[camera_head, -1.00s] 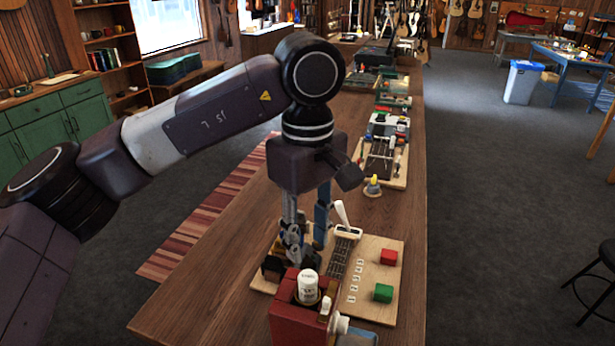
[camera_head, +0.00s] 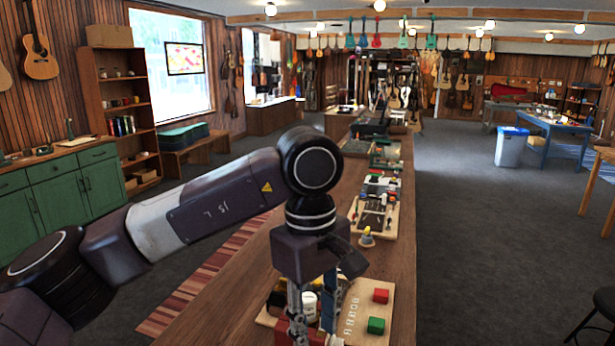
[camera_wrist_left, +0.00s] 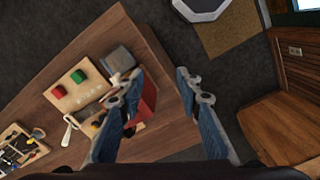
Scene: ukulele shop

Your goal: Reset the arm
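My left gripper (camera_head: 310,322) hangs from the left arm over the near end of the long workbench (camera_head: 235,303). It points downward, and its lower end is cut off by the frame's bottom edge. In the left wrist view, the two blue fingers of my left gripper (camera_wrist_left: 160,82) are spread apart with nothing between their tips. A red box-like object (camera_wrist_left: 147,103) shows beside and beyond one finger there; I see no grip on it. My right arm and gripper are in neither view.
A pale wooden board (camera_head: 388,311) carries a red block (camera_head: 381,296) and a green block (camera_head: 375,325). A white cup-like item (camera_head: 309,305) is partly hidden behind my fingers. A board of tools (camera_head: 375,217) lies farther along the bench. A stool (camera_head: 603,302) stands right; the grey floor between is open.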

